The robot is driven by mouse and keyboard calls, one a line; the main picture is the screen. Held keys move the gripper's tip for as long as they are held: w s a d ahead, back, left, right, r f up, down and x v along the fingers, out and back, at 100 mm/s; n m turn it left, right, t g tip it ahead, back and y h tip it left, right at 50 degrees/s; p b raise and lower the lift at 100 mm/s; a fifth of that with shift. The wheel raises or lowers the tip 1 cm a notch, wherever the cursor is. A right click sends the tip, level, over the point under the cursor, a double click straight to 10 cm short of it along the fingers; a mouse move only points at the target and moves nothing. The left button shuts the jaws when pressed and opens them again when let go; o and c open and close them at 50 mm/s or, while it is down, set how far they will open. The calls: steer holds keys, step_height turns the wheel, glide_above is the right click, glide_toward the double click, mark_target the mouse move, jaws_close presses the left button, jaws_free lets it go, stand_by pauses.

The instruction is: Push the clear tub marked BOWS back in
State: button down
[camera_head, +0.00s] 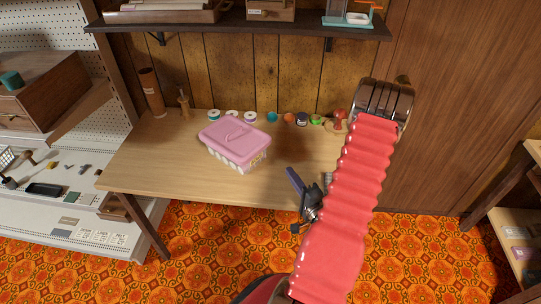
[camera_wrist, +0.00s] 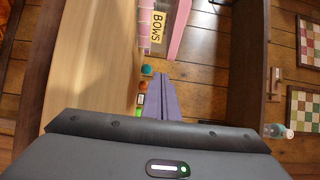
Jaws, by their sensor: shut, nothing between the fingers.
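The clear tub (camera_head: 238,158) with a pink lid and handle stands closed on the wooden table, left of my gripper. Its yellow BOWS label shows in the wrist view (camera_wrist: 157,27), on the side facing my gripper. My gripper (camera_head: 289,172) has its purple fingers shut and empty, near the table's front edge and apart from the tub. In the wrist view the shut fingers (camera_wrist: 163,76) point toward the tub, which is partly cut off by the top edge.
The wooden table (camera_head: 150,172) has free room left of the tub. Several spools and small items, such as a teal ball (camera_head: 272,117), line its back. A red mushroom (camera_head: 340,114) stands at the back right. A dark shelf (camera_head: 240,25) hangs above.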

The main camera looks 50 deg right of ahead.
steer(key=x, duration=0.9)
steer(key=shift+w, duration=0.15)
steer(key=shift+w+a, duration=0.4)
steer(key=shift+w, duration=0.4)
steer(key=shift+w+a, duration=0.35)
steer(key=shift+w, duration=0.55)
